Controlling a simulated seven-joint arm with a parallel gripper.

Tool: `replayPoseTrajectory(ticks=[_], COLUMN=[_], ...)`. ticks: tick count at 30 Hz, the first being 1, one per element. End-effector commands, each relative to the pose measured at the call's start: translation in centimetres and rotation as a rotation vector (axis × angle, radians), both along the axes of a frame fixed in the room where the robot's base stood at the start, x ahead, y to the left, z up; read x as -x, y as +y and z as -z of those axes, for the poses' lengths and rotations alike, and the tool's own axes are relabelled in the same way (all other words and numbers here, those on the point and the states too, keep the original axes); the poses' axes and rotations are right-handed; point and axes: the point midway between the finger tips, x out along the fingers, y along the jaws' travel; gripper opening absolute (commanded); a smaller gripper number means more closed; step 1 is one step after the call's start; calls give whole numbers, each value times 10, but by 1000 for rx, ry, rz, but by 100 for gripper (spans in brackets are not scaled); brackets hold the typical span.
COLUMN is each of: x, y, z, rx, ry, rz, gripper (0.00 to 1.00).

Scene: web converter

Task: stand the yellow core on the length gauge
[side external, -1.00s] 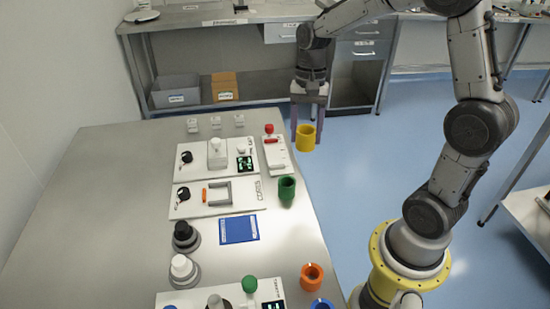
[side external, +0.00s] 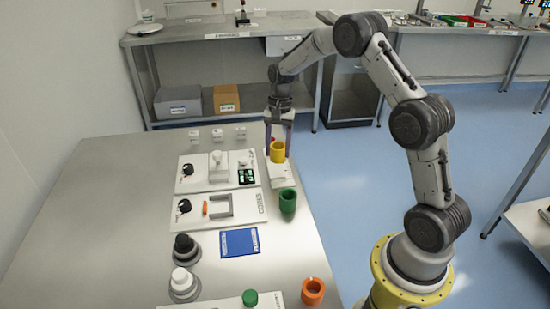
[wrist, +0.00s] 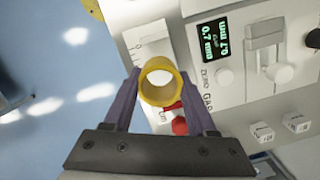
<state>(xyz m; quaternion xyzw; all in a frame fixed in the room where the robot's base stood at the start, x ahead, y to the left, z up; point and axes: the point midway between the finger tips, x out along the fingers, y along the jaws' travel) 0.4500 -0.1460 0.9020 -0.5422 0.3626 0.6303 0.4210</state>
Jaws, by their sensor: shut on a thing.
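The yellow core (side external: 278,152) is a short hollow tube, held upright in my gripper (side external: 277,148) over the far end of the length gauge, a narrow white plate (side external: 280,176) at the table's right edge. In the wrist view the core (wrist: 158,97) sits between both fingers of my gripper (wrist: 160,82), its open top facing the camera. The marked plate of the gauge (wrist: 150,48) and a red knob (wrist: 179,126) show around it. The core hides part of the gauge; I cannot tell whether its base touches it.
A white gap gauge with a lit display (side external: 246,176) stands close left of the plate. A green core (side external: 287,202) stands just in front of it. An orange core (side external: 313,291) is nearer the front. Small white blocks (side external: 218,134) stand at the back. Floor lies right of the table edge.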

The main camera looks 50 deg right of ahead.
Motion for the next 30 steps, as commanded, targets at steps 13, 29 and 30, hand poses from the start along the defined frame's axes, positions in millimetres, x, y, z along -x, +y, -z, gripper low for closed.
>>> replayPoseTrajectory(ticks=[13,29,30], x=[-14,-14,-14], y=[-4,-5,-5], z=[39,51,51], rx=[-1,0,0], ry=[3,-1,-1], rz=[1,0,0], gripper=[3,64,71])
